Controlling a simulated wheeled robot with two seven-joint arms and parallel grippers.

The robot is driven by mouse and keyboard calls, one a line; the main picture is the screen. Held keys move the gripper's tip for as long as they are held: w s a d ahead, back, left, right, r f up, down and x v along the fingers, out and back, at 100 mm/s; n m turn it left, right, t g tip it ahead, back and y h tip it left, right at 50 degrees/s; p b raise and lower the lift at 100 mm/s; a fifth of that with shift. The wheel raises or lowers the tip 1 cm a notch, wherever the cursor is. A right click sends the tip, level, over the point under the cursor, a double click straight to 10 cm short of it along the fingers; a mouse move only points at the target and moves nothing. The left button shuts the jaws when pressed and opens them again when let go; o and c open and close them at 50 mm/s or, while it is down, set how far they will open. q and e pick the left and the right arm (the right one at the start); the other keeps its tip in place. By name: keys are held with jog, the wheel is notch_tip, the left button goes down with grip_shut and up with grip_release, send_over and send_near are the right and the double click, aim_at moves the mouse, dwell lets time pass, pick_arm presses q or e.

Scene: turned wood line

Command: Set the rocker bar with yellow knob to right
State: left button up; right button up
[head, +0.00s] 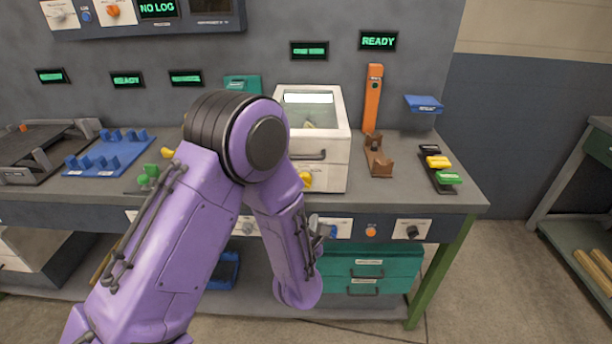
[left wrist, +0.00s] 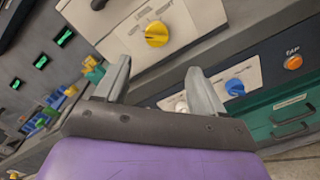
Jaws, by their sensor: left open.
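A yellow knob (left wrist: 156,33) with a pointer sits on a cream panel with lettering, in the upper middle of the left wrist view. In the head view a yellow knob (head: 305,180) shows low on the front of the white box, partly behind my forearm. I cannot make out a separate rocker bar or which way it is set. My left gripper (left wrist: 158,64) is open and empty, its fingers apart below the yellow knob in that view and not touching it. In the head view my arm mostly hides this gripper. My right gripper is not in view.
The white box (head: 334,178) stands on the bench. Below are a blue knob (left wrist: 235,87), an orange button (left wrist: 293,62) and green drawers (head: 372,268). An orange lever post (head: 373,98) and a tray of black, yellow and green pieces (head: 437,181) stand to the right.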

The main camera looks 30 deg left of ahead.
aim_at(305, 185)
pick_arm(q)
jog(key=shift+n, duration=0.5)
jog(key=p+x, duration=0.1)
jog(key=x, duration=0.2)
jog(key=p+x, duration=0.1)
jog(key=x, duration=0.2)
jog(key=r+x, duration=0.1)
jog(key=x, duration=0.3)
jog(key=shift+w+r+p, duration=0.1)
jog(key=shift+p, duration=0.3)
jog(key=shift+w+a, duration=0.2)
jog(key=shift+w, duration=0.1)
jog(key=c, duration=1.1)
